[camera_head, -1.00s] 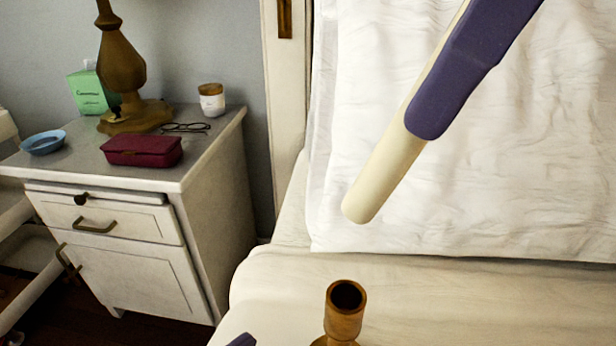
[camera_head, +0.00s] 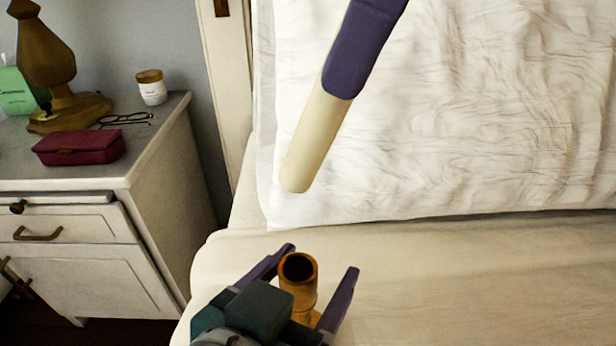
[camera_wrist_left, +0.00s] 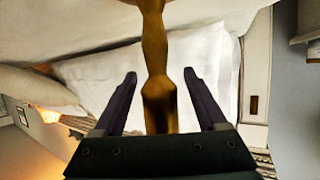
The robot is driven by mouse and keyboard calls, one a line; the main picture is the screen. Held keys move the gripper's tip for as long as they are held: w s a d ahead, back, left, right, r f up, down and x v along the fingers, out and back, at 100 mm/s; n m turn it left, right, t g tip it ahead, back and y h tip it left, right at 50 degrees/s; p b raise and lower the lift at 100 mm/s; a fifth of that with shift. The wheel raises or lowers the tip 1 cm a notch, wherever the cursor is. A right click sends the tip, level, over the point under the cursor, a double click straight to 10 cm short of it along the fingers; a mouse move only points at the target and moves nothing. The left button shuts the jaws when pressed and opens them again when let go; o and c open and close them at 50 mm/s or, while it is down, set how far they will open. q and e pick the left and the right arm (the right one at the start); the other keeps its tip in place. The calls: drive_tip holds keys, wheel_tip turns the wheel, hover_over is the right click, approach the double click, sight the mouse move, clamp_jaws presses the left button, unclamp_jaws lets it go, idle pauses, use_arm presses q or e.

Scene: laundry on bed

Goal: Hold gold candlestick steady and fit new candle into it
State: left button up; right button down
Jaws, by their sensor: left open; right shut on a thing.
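The gold candlestick (camera_head: 300,282) stands upright at the bottom of the head view, its empty round socket facing up. My left gripper (camera_head: 320,260) is open, with one finger on each side of it. In the left wrist view the candlestick (camera_wrist_left: 157,65) runs between the fingers (camera_wrist_left: 165,80), with a gap on both sides. My right gripper (camera_head: 348,65) is shut on the cream candle (camera_head: 315,138), and only its purple finger part shows. The candle is tilted, its lower end to the left, above the candlestick in the picture and apart from it. The candlestick's base is mostly hidden.
A white pillow (camera_head: 450,120) lies behind the candle on the bed (camera_head: 480,290). The nightstand (camera_head: 100,250) at the left bears a lamp (camera_head: 50,60), a dark red case (camera_head: 78,147), glasses (camera_head: 125,118) and a jar (camera_head: 151,88). The bed right of the candlestick is clear.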

use_arm(q)
drive_tip(key=shift+w, duration=0.1)
drive_tip(key=shift+c, duration=0.2)
clamp_jaws()
idle(0.5)
